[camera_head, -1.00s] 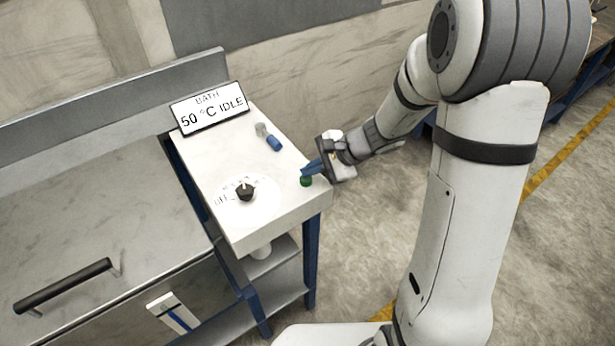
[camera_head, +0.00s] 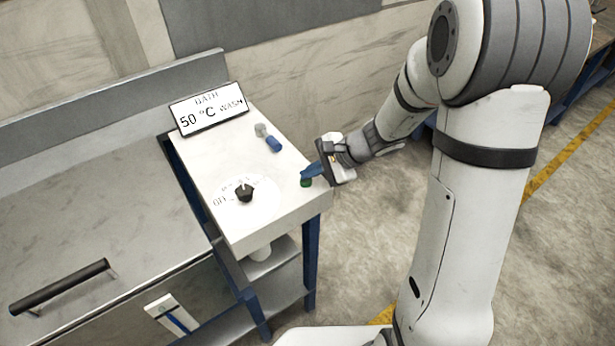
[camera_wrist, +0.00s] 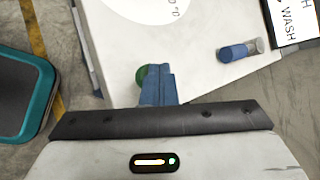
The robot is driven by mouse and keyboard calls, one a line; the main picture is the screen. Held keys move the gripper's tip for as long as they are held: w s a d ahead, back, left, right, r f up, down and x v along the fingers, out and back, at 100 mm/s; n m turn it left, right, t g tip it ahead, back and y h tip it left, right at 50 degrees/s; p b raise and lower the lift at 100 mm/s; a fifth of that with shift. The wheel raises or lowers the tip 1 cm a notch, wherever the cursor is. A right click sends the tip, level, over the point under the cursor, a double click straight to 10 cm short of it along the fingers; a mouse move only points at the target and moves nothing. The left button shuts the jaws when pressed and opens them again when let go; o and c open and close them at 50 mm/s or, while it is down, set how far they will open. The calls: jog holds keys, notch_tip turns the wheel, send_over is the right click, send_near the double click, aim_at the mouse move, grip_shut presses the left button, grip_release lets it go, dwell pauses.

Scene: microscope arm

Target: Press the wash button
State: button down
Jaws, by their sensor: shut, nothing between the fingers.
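The green wash button (camera_head: 306,182) is at the right edge of the white panel top. My gripper (camera_head: 306,173) is shut and empty, with its blue fingertips over the button. In the wrist view the shut blue fingers (camera_wrist: 158,88) cover most of the button, and a green part (camera_wrist: 142,76) shows at their left. I cannot tell whether the fingertips still touch it. The display (camera_head: 209,109) at the back of the panel reads "BATH 50 °C WASH".
A black knob (camera_head: 244,192) on a white dial stands on the panel's front part. A blue and grey lever (camera_head: 270,139) is behind it. A metal bench with a dark handle (camera_head: 60,287) is at the left. Open floor lies right of the panel.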

aim_at(311, 180)
jog(key=shift+r, duration=0.1)
jog(key=shift+r+p, duration=0.6)
jog(key=shift+r, duration=0.2)
jog(key=shift+r+p, duration=1.7)
jog(key=shift+r, duration=0.85)
jog(key=shift+f, duration=0.1)
jog(key=s+d+r+n+h, duration=0.4)
jog(key=s+d+r+n, duration=0.1)
jog(key=s, duration=0.4)
jog(key=s+d+r+n+t+h, duration=0.1)
jog(key=s+d+r+n+h, duration=0.4)
jog(key=s+d, duration=0.3)
jog(key=shift+s+d+r+n, duration=0.25)
jog(key=shift+s+r+n, duration=0.15)
jog(key=shift+s+n, duration=0.65)
